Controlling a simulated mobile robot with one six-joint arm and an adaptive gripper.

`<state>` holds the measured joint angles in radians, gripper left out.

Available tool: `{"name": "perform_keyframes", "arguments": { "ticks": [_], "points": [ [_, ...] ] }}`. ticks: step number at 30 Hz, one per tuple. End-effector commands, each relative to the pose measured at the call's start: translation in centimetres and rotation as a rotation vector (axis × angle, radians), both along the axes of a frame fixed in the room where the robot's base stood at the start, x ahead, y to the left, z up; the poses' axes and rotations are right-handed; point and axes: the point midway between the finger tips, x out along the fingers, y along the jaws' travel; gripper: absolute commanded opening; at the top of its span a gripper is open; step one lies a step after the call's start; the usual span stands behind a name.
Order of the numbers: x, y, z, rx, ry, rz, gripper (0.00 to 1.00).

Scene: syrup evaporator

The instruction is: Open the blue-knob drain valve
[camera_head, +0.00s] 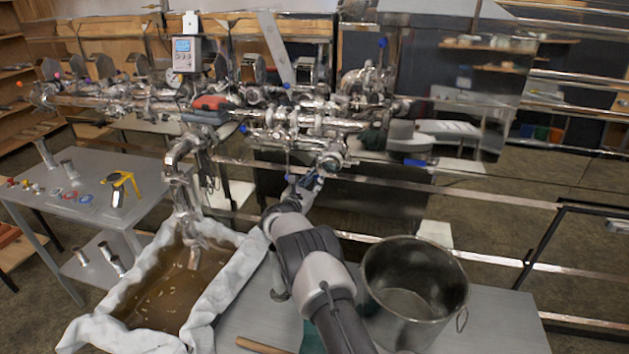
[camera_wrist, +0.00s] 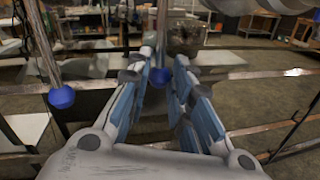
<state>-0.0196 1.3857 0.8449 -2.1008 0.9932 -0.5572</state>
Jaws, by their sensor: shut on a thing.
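My gripper (camera_head: 310,183) reaches up to the underside of the steel pipework, below a pipe end (camera_head: 331,160). In the wrist view, its blue-padded fingers (camera_wrist: 166,88) are closed around a blue knob (camera_wrist: 159,75), seen between the fingertips. In the head view the fingers mostly hide this knob. A second blue knob (camera_wrist: 62,97) hangs on a metal rod to the left, apart from the fingers. More blue knobs sit on the pipework, one at its left front (camera_head: 243,128) and one high at the right (camera_head: 382,42). I cannot tell which knob is the drain valve's.
A cloth-lined tub of brown liquid (camera_head: 160,290) stands under the left spout (camera_head: 186,190). An empty steel pot (camera_head: 415,285) stands right of my arm. A grey side table (camera_head: 85,180) holds small parts and a yellow tool. Horizontal metal rails (camera_head: 470,255) run across the right.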

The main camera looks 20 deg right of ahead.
Motion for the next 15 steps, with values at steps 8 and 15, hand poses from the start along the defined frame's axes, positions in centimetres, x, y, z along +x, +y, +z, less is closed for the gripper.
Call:
{"name": "perform_keyframes", "arguments": {
  "ticks": [8,15],
  "points": [
    [-0.03,-0.03,-0.02,0.0,0.0,-0.001,0.0],
    [-0.03,-0.03,-0.03,0.0,0.0,-0.001,0.0]
  ]
}}
